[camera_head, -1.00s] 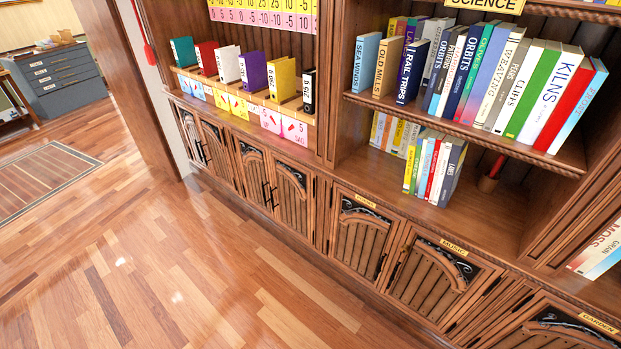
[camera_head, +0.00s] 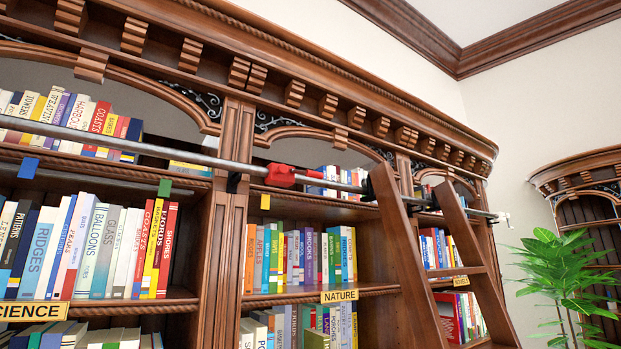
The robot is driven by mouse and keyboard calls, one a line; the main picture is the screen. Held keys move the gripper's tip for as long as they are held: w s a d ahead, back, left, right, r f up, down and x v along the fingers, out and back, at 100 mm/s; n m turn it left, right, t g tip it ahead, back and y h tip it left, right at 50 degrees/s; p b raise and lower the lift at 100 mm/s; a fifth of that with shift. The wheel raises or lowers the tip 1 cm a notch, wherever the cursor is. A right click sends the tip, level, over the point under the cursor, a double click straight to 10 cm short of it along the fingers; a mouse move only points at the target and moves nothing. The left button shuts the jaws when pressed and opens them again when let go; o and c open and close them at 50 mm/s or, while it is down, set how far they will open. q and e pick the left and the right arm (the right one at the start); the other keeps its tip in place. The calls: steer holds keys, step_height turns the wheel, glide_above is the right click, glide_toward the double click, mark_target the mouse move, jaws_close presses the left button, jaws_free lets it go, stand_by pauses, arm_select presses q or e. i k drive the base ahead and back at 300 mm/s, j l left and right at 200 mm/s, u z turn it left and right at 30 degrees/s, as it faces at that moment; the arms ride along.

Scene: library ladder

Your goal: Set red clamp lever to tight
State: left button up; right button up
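The red clamp lever (camera_head: 281,175) is on a horizontal metal rail (camera_head: 170,153) high on the bookcase, in front of the bay above the NATURE label. It looks like a red block around the rail with a short arm pointing right along it. Its exact setting is too small to tell. A wooden ladder (camera_head: 412,262) hangs on the same rail to the right of the clamp, leaning outward. Neither of my grippers is in view.
Bookshelves labelled SCIENCE (camera_head: 33,308) and NATURE (camera_head: 340,296) hold rows of books. Small blue, green and yellow tags hang below the rail. A green plant (camera_head: 566,270) stands at the right by another bookcase (camera_head: 585,190).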

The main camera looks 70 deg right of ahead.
mark_target(309, 173)
steer(key=z, duration=2.3)
